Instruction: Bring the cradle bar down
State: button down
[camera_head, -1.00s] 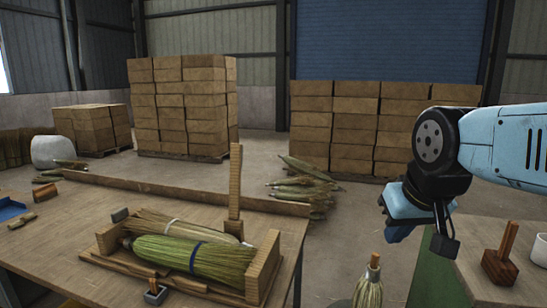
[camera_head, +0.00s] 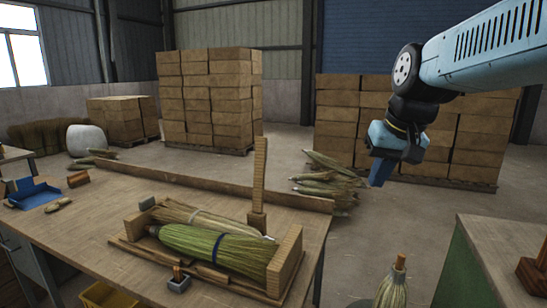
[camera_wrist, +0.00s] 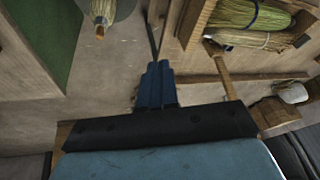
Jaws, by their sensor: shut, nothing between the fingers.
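The cradle bar (camera_head: 259,178) is a light wooden bar standing upright at the back right of a wooden cradle (camera_head: 285,262) on the workbench. In the wrist view the bar (camera_wrist: 222,72) shows to the right of my fingers. The cradle holds a green broom head (camera_head: 205,247) with a blue band and a paler broom head (camera_head: 215,222) with a white band behind it. My gripper (camera_head: 380,172) hangs in the air to the right of the bar, well apart from it. Its blue fingers (camera_wrist: 156,85) are closed together with nothing between them.
A small block with a wooden peg (camera_head: 179,281) sits at the cradle's front. A low wooden ledge (camera_head: 200,185) runs along the bench's back edge. A green-sided bench (camera_head: 475,265) stands right, with a gap between benches. A broom (camera_head: 394,283) stands in that gap.

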jog(key=w+a+g+y, duration=0.25)
jog(key=w+a, duration=0.25)
jog(key=w, duration=0.7)
jog(key=w+a+g+y, duration=0.1)
jog(key=w+a+y, duration=0.2)
jog(key=w+a, duration=0.55)
jog(key=w+a+g+y, duration=0.2)
jog(key=w+a, duration=0.1)
jog(key=w, duration=1.1)
jog(key=w+d+f+n+g+y, duration=0.1)
jog(key=w+d+f+y, duration=0.2)
jog(key=w+f+y, duration=0.5)
jog(key=w+d+f+g+y, duration=0.25)
jog(key=w+f, duration=0.35)
jog(key=w, duration=0.6)
jog(key=s+a+r, duration=0.2)
jog(key=s+a, duration=0.3)
jog(key=a, duration=0.5)
jog(key=shift+s+a+h, duration=0.4)
